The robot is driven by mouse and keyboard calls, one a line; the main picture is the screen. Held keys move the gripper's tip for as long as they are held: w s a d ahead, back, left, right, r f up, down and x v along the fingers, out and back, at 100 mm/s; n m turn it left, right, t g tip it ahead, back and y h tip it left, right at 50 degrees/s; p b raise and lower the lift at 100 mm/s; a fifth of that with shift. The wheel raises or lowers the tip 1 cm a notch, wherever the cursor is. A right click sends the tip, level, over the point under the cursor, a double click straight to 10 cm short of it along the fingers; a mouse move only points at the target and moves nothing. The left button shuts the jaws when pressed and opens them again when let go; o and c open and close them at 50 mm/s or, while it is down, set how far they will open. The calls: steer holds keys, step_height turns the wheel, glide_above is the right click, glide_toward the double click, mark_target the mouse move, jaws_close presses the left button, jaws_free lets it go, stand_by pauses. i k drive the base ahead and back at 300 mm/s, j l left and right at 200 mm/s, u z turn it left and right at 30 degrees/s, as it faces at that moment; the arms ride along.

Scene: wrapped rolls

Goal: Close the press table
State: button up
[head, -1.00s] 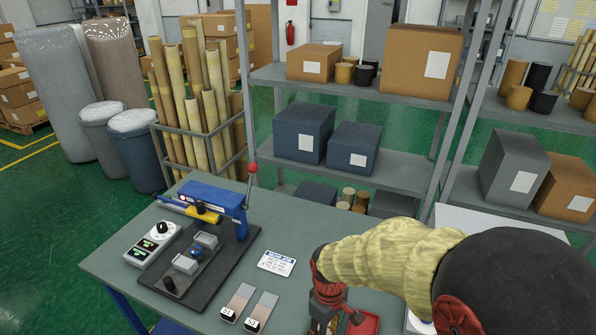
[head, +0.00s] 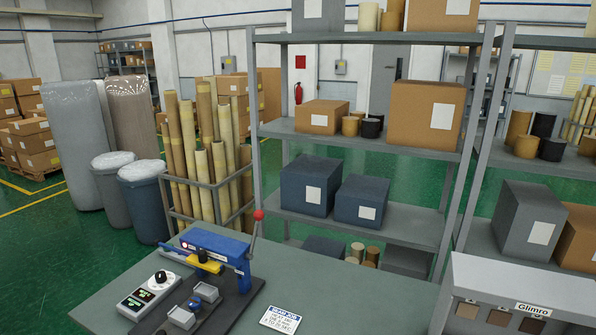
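The press (head: 213,247) stands on the table at the lower left of the head view. It has a blue arm, a yellow part below it and a lever with a red ball knob (head: 258,215), which stands nearly upright. Its black base plate (head: 240,305) carries two small grey blocks (head: 206,292), the nearer one at the lower frame edge. I cannot tell which part of the press is its table. A control box (head: 150,293) with a dial and green displays sits left of the base. My gripper and arm are not in view.
The green-grey worktable (head: 340,290) is mostly clear right of the press, apart from a printed card (head: 281,320). A white sample box (head: 520,290) stands at the right. Metal shelving (head: 385,228) with boxes and a rack of tall rolls (head: 210,165) stand behind.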

mark_target(181, 320)
steer(key=u, duration=1.35)
steer(key=i+j+z, duration=0.1)
steer(key=j, duration=0.25)
steer(key=i+j+z, duration=0.1)
steer(key=i+j, duration=0.2)
steer(key=i+j+z, duration=0.1)
steer(key=j, duration=0.35)
steer(key=i, duration=0.05)
